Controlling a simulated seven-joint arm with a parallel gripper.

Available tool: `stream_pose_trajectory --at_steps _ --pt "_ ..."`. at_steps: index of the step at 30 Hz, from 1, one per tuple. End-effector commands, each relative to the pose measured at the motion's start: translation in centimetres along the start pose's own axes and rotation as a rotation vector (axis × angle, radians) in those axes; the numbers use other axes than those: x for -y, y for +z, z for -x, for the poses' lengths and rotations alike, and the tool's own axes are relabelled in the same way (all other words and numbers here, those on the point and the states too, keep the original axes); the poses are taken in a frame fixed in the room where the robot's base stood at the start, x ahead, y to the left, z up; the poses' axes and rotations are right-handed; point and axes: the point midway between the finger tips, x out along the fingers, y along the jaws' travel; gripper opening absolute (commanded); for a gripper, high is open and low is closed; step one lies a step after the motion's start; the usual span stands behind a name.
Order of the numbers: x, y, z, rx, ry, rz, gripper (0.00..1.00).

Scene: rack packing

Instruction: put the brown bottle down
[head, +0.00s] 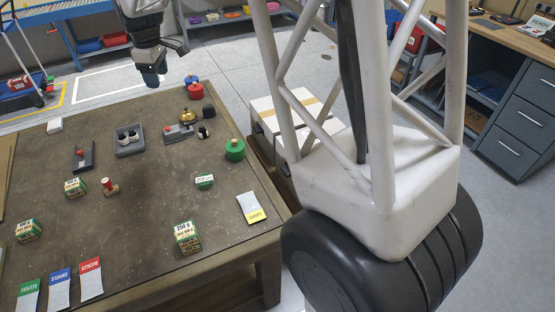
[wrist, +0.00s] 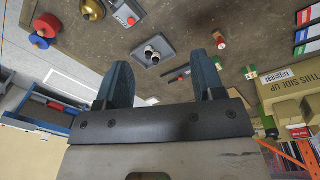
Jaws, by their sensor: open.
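No thing in either view can be clearly made out as a brown bottle. My gripper (head: 153,80) hangs above the far edge of the brown table in the head view. In the wrist view my gripper (wrist: 160,72) shows two blue fingers spread wide apart with nothing between them. A grey tray (head: 120,152) holding small dark-topped cylinders stands on the table, and the tray also shows beyond the fingers in the wrist view (wrist: 142,58). A small red-topped piece (head: 108,186) stands nearer the table's middle.
A brass bell-like piece (head: 190,117), a red round piece (head: 195,91) and a green cylinder (head: 235,150) stand along the table's right side. Small boxes (head: 187,237) and coloured cards (head: 91,278) lie toward the front. The table's front middle has bare room.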

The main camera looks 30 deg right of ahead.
Motion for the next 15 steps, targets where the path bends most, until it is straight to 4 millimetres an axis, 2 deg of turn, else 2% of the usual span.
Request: stream_pose_trajectory --at_steps 1,9,15 --pt "0.7 1.2 0.8 -0.003 0.005 -0.028 0.62" --pt "4.8 7.0 4.3 -0.018 0.026 -0.190 0.62" --pt "8.2 11.3 6.0 -0.028 0.038 -0.309 0.62"
